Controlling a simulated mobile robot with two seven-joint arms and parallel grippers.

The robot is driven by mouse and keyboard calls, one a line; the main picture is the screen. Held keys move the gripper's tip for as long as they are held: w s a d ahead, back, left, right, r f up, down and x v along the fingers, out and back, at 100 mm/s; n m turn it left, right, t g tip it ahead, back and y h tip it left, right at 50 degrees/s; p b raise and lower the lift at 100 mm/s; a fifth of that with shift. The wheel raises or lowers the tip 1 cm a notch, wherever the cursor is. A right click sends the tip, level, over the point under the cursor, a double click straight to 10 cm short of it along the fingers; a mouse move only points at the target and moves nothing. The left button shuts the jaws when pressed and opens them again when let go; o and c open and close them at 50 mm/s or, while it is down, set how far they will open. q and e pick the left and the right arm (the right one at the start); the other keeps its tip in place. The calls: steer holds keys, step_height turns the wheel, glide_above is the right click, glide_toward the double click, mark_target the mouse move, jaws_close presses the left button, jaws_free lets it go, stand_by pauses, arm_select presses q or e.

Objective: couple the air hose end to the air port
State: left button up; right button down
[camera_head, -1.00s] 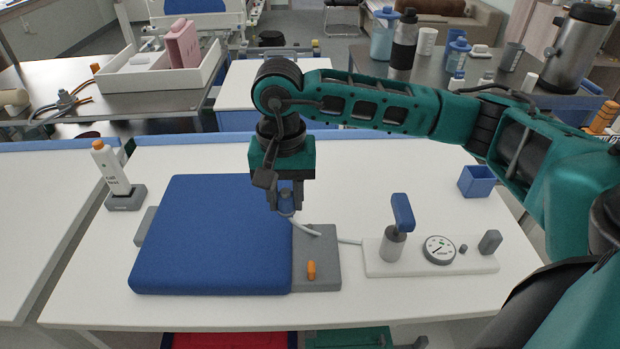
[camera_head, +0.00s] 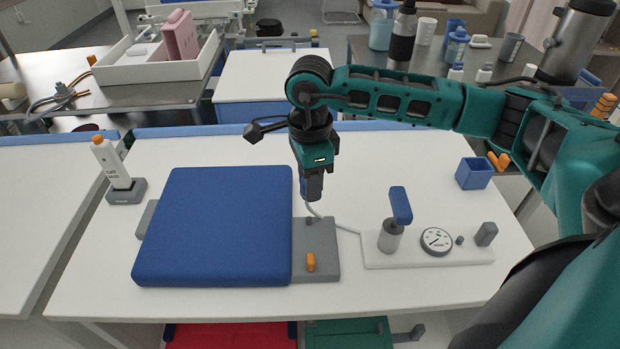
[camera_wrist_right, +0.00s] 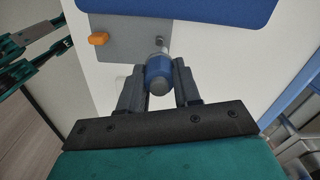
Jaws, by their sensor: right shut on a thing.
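A pale metal tip shows beyond the hose end, over the grey block (camera_wrist_right: 122,48). In the head view the grey block (camera_head: 328,262) carries an orange lever (camera_head: 311,262) and a small dark stub (camera_head: 308,221), perhaps the air port. The gripper is close above this stub. I cannot tell whether the hose end touches it.
The blue cushion (camera_head: 215,228) lies left of the block. The pump base (camera_head: 425,254), with blue-handled pump (camera_head: 400,205) and gauge (camera_head: 436,241), stands right, joined to the pale hose (camera_head: 338,223). A blue bin (camera_head: 475,174) and labelled white bottle (camera_head: 111,164) flank the bare white tabletop (camera_head: 400,160).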

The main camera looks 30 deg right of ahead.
mark_target(310, 218)
steer(key=shift+f+b, duration=0.2)
steer(key=shift+b, duration=0.1)
step_height(310, 218, down, 3)
steer(key=b, duration=0.2)
steer(key=shift+b, duration=0.3)
steer(key=shift+f+b, duration=1)
steer(key=shift+f, duration=0.15)
steer(key=shift+f, duration=0.15)
steer(key=shift+f+b, duration=0.3)
steer(key=shift+b, duration=0.15)
steer(key=shift+f+b, duration=0.55)
steer(key=shift+f, duration=0.05)
